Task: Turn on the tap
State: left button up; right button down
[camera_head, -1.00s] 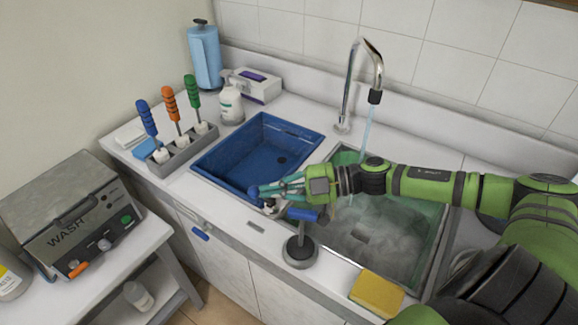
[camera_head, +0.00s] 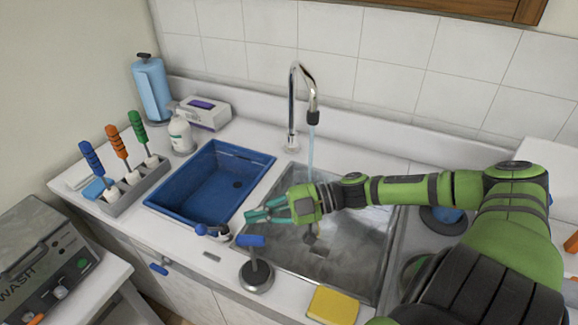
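The chrome gooseneck tap (camera_head: 292,112) stands behind the metal sink (camera_head: 372,262), with a thin stream of water (camera_head: 310,150) falling from its spout. A small lever with a blue knob (camera_head: 201,229) sits on the front counter between the two basins. My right gripper (camera_head: 250,214) reaches in from the right, above the near left part of the metal sink. Its teal fingers look parted, with nothing seen between them. They are just right of the small lever and apart from it. My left gripper is out of view.
A dark round stand with a blue handle (camera_head: 251,241) and a yellow sponge (camera_head: 333,305) are on the front edge. The blue basin (camera_head: 195,205) is empty. A rack (camera_head: 125,195) holds several coloured-handled tools.

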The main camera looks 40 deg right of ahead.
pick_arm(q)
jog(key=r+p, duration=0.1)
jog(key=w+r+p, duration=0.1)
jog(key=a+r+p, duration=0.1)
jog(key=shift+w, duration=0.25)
pick_arm(e)
jog(key=v, duration=0.5)
jog(key=shift+d+r, duration=0.15)
jog(key=shift+r, duration=0.2)
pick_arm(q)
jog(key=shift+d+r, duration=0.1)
pick_arm(e)
jog(key=shift+s+d, duration=0.1)
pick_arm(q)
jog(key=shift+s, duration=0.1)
